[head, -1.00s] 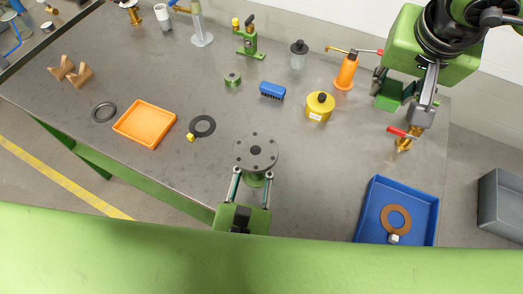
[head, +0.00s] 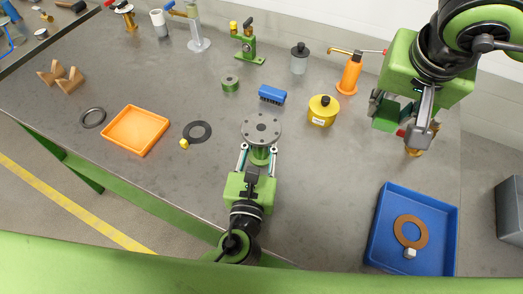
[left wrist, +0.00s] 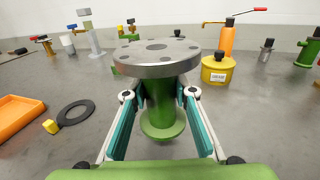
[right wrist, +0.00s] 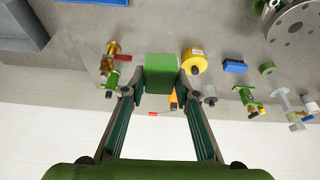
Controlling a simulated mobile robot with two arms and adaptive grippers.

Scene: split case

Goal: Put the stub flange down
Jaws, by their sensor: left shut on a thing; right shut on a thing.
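The stub flange (head: 262,130) has a grey bolt-hole disc on top of a green neck. My left gripper (head: 259,153) is shut on the neck, below the disc. In the left wrist view the stub flange (left wrist: 157,54) is upright, with its round green lower end (left wrist: 163,122) showing between the fingers. I cannot tell whether that lower end touches the table. My right gripper (right wrist: 161,88) is shut on a green block (right wrist: 161,72). It holds the block at the right of the table (head: 180,75); the block (head: 387,116) is partly hidden in the head view.
Near the flange are a black ring (head: 198,132), a blue brush (head: 272,95), a yellow can (head: 323,110) and a small green part (head: 230,84). An orange tray (head: 135,130) is left, a blue tray (head: 446,240) right. A brass valve (right wrist: 110,58) stands by my right gripper.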

